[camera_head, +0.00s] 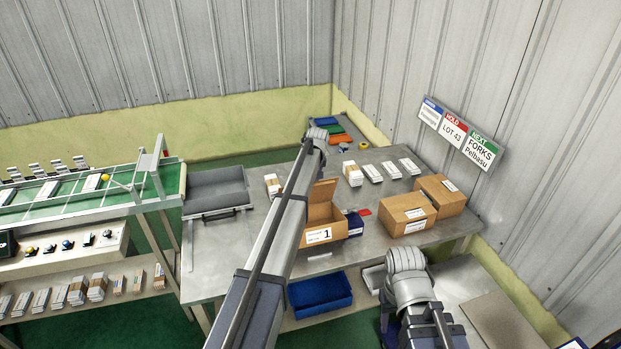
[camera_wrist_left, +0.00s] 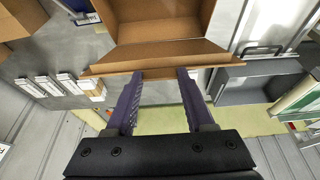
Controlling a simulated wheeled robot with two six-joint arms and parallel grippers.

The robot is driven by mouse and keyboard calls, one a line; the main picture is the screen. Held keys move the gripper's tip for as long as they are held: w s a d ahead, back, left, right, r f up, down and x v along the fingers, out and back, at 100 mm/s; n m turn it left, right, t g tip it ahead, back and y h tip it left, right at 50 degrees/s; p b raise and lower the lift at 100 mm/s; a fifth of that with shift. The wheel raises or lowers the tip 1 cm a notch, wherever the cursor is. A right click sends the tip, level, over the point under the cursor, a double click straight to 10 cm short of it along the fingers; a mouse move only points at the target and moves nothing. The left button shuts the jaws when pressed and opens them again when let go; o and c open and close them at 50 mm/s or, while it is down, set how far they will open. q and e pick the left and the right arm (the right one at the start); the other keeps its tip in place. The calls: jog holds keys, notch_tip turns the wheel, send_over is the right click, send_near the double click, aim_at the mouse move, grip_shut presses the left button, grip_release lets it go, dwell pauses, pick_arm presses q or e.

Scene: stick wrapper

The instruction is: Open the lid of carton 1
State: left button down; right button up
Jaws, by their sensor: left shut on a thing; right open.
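Carton 1 (camera_head: 318,237) is a brown cardboard box with a white label "1", standing on the metal table. Its lid (camera_head: 321,191) is raised and tilted back, so the inside shows; my left arm covers the carton's left part. In the left wrist view, the lid's edge (camera_wrist_left: 158,66) crosses at the fingertips, with the open carton behind it. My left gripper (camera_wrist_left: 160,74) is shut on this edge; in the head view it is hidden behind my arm. My right gripper (camera_head: 390,322) is low at the front right, away from the carton, open, with its fingers mostly hidden.
Two closed cartons (camera_head: 407,215) (camera_head: 440,195) stand to the right. A dark blue box (camera_head: 354,225) sits beside carton 1. White stick bundles (camera_head: 353,174) lie behind. A grey tray (camera_head: 217,187) is at the left, a blue bin (camera_head: 320,294) below the front edge.

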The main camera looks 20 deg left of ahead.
dwell(0.3)
pick_arm(q)
jog(key=shift+c, duration=1.2)
grip_release()
jog(key=shift+r, duration=0.1)
jog(key=p+v, duration=0.7)
jog(key=shift+r, duration=0.25)
jog(key=shift+s+d, duration=0.1)
